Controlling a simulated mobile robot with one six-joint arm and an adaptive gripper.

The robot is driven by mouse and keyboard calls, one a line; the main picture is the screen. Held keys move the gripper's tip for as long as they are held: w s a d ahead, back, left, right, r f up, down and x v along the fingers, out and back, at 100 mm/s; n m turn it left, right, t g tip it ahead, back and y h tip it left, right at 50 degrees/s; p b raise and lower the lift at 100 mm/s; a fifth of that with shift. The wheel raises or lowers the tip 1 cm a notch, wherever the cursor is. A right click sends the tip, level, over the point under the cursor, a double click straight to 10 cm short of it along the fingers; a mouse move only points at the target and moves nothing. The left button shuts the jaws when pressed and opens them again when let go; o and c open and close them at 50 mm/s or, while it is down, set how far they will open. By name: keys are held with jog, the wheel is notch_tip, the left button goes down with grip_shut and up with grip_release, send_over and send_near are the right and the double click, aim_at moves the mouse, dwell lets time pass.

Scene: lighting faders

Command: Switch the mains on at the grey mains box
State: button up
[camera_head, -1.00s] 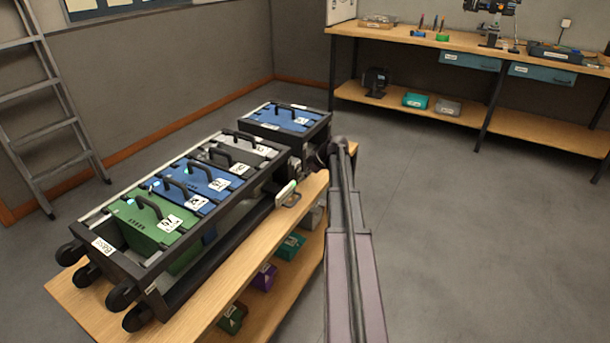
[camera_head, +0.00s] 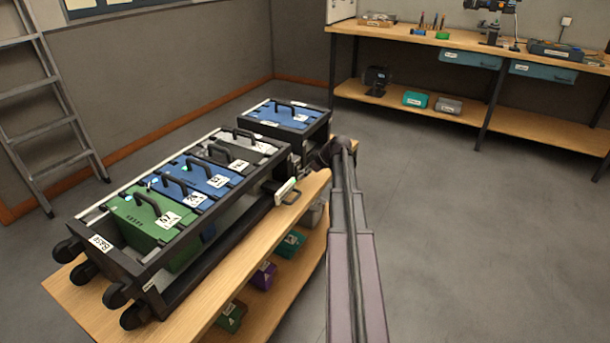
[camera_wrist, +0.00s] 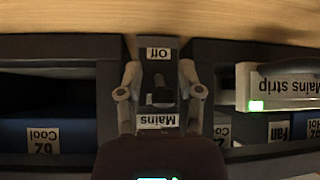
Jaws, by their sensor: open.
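In the wrist view, which shows the labels upside down, the mains box (camera_wrist: 158,70) is a narrow dark-grey panel with an "Off" label and a "Mains" label. A small dark switch lever (camera_wrist: 160,97) sits between the two labels. My gripper (camera_wrist: 159,75) is open, with one finger on each side of the panel and lever. I cannot tell whether the fingers touch the box.
The rack (camera_head: 110,257) of green, blue and grey dimmer modules stands on a wooden trolley (camera_head: 190,318). The floor at right is clear.

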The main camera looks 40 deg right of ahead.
jog(key=shift+f+t+y+b, duration=0.35)
jog(key=shift+t+b, duration=0.4)
jog(key=shift+b, duration=0.5)
jog(key=shift+f+t+y+b, duration=0.25)
jog(key=shift+t+b, duration=0.55)
jog(key=shift+b, duration=0.5)
jog(key=shift+f+t+y+b, duration=0.35)
jog(key=shift+t+b, duration=0.4)
jog(key=shift+b, duration=0.5)
jog(key=t+b, duration=0.1)
jog(key=b, duration=0.1)
jog(key=t+y+b, duration=0.1)
jog(key=b, duration=0.2)
jog(key=t+y+b, duration=0.1)
jog(key=t+b, duration=0.1)
jog(key=b, duration=0.1)
jog(key=shift+w+a+f+n, duration=0.1)
jog(key=shift+w+f+n, duration=0.1)
jog(key=shift+f+n, duration=0.15)
